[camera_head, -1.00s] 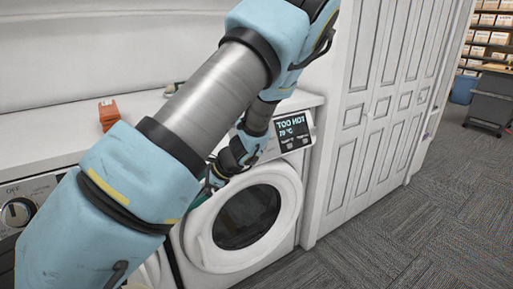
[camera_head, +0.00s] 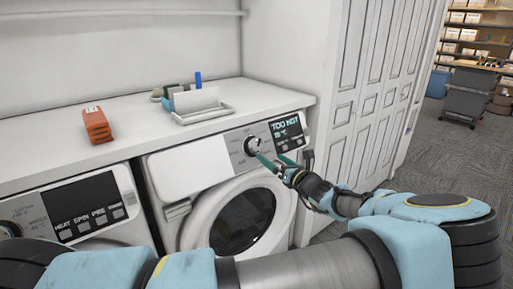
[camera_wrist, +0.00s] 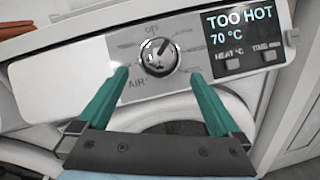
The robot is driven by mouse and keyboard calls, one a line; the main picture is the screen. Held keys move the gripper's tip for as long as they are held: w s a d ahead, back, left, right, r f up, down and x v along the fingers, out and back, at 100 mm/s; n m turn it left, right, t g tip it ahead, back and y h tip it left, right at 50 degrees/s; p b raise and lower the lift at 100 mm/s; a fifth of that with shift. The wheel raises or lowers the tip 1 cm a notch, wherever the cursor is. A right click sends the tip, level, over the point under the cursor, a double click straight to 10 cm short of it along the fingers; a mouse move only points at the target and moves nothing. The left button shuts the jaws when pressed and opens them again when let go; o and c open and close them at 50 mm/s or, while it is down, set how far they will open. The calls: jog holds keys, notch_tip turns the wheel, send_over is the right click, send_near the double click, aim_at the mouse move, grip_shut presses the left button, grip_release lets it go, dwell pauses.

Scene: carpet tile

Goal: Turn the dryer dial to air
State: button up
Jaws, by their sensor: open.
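The dryer's display (camera_wrist: 240,38) reads "TOO HOT 70 °C". My gripper (camera_head: 270,157) is open and empty in front of the panel. In the wrist view its green fingers (camera_wrist: 160,76) reach toward the dial's lower left and lower right, apart from it.
A second machine (camera_head: 98,212) with a dark display stands to the left. On the white counter are an orange object (camera_head: 96,125) and a white tray (camera_head: 205,108) with small items. White panelled doors (camera_head: 355,95) rise close on the right. Carpet floor is open beyond.

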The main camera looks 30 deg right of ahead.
aim_at(258, 148)
jog(key=w+p, duration=0.1)
jog(key=w, duration=0.5)
jog(key=w+a+p, duration=0.1)
jog(key=w, duration=0.2)
jog(key=shift+p, duration=0.35)
jog(key=c, duration=1.3)
jog(key=shift+o, duration=0.2)
jog(key=shift+d, duration=0.1)
